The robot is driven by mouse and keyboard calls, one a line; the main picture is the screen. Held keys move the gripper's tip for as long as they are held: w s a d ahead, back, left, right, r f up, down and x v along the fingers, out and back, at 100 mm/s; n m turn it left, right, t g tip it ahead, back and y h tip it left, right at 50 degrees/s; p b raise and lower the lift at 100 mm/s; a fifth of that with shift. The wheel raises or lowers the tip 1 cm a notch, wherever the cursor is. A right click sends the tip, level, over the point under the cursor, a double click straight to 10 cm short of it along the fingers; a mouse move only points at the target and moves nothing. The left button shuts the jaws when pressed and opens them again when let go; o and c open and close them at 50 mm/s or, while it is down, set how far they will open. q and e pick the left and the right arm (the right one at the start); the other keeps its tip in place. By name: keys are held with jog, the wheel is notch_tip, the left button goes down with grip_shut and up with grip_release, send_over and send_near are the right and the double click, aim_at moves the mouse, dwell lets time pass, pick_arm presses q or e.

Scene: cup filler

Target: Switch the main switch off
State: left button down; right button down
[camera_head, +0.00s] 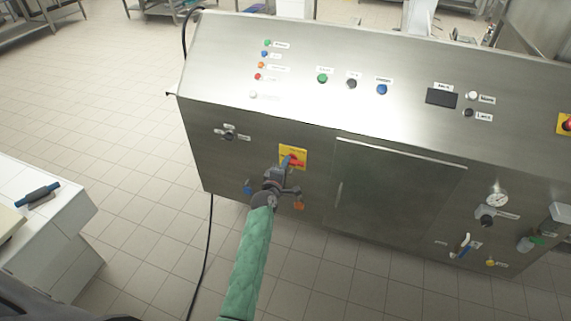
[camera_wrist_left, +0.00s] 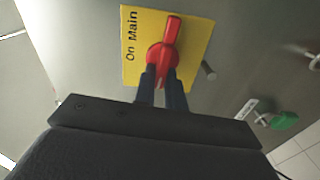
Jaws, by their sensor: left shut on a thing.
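The main switch is a red rotary handle on a yellow plate (camera_head: 301,152) on the front of the steel machine. In the left wrist view the yellow plate (camera_wrist_left: 197,40) reads "On Main", and the red handle (camera_wrist_left: 171,32) points up and slightly right. My left gripper (camera_head: 287,168) reaches the switch from below, in front of the plate. In the left wrist view the two dark fingers of my left gripper (camera_wrist_left: 163,80) are shut on the lower part of the red handle and hide it. My right gripper is in neither view.
The steel machine (camera_head: 250,140) fills the middle and right, with several buttons on its sloped top. A panel door (camera_head: 395,195) is right of the switch. A red button on yellow (camera_head: 567,125) is at the right edge. A white counter (camera_head: 65,220) stands at the left, with open floor between.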

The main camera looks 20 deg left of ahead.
pick_arm(q)
jog(key=shift+n, duration=0.6)
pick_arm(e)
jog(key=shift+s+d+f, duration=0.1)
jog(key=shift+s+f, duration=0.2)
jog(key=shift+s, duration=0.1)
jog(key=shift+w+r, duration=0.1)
pick_arm(q)
jog(key=c, duration=1.5)
grip_release()
jog(key=shift+f, duration=0.1)
jog(key=shift+o, duration=0.2)
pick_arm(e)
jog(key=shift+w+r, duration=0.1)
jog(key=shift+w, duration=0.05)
